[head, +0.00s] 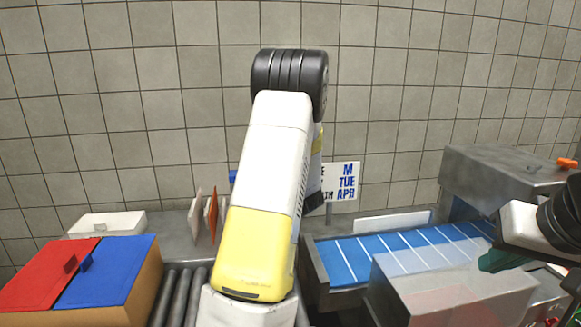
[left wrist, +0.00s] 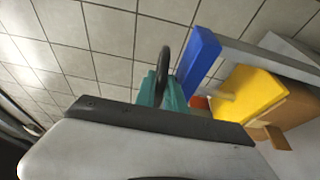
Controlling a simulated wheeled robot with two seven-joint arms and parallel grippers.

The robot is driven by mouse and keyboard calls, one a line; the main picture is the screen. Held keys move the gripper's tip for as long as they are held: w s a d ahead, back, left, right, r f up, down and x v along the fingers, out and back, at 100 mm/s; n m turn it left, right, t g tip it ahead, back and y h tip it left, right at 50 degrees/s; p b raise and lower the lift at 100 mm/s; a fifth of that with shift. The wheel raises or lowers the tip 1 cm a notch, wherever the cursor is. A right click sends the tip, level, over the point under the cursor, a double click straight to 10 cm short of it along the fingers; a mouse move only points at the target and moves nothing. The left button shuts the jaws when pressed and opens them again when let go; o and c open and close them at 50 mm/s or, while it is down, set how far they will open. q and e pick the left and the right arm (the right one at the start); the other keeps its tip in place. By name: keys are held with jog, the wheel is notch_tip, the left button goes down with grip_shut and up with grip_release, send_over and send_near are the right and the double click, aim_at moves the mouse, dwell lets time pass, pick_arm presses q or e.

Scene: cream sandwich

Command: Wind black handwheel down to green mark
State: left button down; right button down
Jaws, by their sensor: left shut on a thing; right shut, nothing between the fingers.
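In the left wrist view the black handwheel (left wrist: 163,67) shows as a thin dark rim rising between the teal fingers of my left gripper (left wrist: 163,91), which is shut on it. In the head view my own left arm stands in the middle and hides the left gripper and the handwheel. My right gripper (head: 493,261) is at the right of the head view, its teal fingers shut and empty, above a clear-looking grey box. I cannot make out the green mark in either view.
A blue bar (left wrist: 198,61) and a yellow block (left wrist: 250,93) are close to the right of the left fingers. In the head view a box with red and blue lids (head: 105,262) stands left, beside rollers (head: 183,295). A blue striped belt (head: 385,250) runs at right.

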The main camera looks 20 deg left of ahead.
pick_arm(q)
jog(key=m+t+h, duration=0.1)
jog(key=s+a+m+t+h, duration=0.1)
jog(key=h, duration=0.1)
jog(key=m+t+h, duration=0.1)
jog(key=m+t, duration=0.1)
jog(key=shift+s+a+f+h, duration=0.1)
jog(key=shift+s+a+h, duration=0.05)
jog(key=shift+s+h, duration=0.25)
jog(key=shift+s+a+m+t+h, duration=0.1)
jog(key=shift+m+t+h, duration=0.25)
jog(key=shift+m+h, duration=0.25)
jog(key=shift+s+a+m+t+h, duration=0.1)
jog(key=shift+m+t+h, duration=0.3)
jog(key=shift+h, duration=0.4)
jog(key=c, duration=1.7)
grip_release()
jog(key=v, duration=0.7)
jog(key=shift+s, duration=0.4)
